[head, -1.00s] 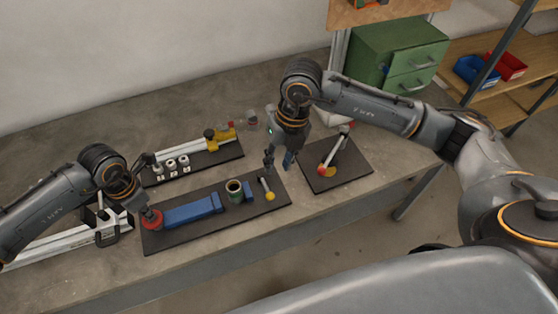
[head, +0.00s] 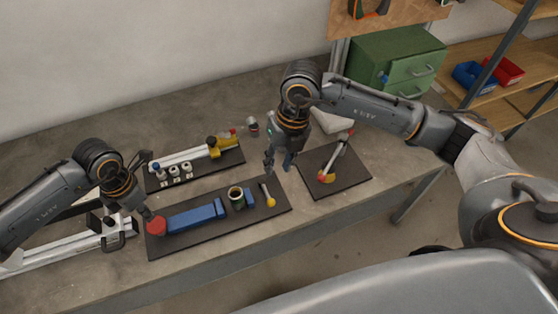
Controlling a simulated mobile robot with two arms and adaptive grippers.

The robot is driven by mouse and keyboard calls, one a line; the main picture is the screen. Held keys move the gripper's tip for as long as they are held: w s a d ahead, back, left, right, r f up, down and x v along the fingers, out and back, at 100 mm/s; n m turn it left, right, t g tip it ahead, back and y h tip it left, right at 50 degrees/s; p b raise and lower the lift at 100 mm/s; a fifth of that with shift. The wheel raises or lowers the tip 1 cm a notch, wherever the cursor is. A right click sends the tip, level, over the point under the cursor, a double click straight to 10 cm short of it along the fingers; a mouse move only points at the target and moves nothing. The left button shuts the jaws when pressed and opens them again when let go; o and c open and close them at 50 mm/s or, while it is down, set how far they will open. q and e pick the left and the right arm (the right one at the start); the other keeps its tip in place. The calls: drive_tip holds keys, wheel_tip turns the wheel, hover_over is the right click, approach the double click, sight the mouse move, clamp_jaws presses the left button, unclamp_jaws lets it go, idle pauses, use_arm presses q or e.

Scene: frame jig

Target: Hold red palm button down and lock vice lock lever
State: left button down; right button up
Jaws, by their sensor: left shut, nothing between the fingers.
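The red palm button (head: 156,227) is at the left end of the front black board. My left gripper (head: 148,215) is shut and empty, its tips at the top of the button; contact looks likely, but how far the button is pressed cannot be told. The blue vice (head: 192,217) lies right of the button, with a green-dark round part (head: 236,196) near its right end. The vice lock lever, a pale bar with a yellow knob (head: 271,202), is at the board's right end. My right gripper (head: 279,165) is open and empty, just behind and above the lever.
A rear board (head: 205,172) carries white blocks and a yellow-handled clamp. A right board (head: 352,178) holds another lever with a red and yellow end. A white rail fixture (head: 60,245) stands at left. A green drawer cabinet (head: 395,60) stands behind.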

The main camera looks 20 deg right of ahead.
use_arm(q)
drive_tip(key=shift+r+p, duration=1.05)
drive_tip(key=shift+r, duration=1.15)
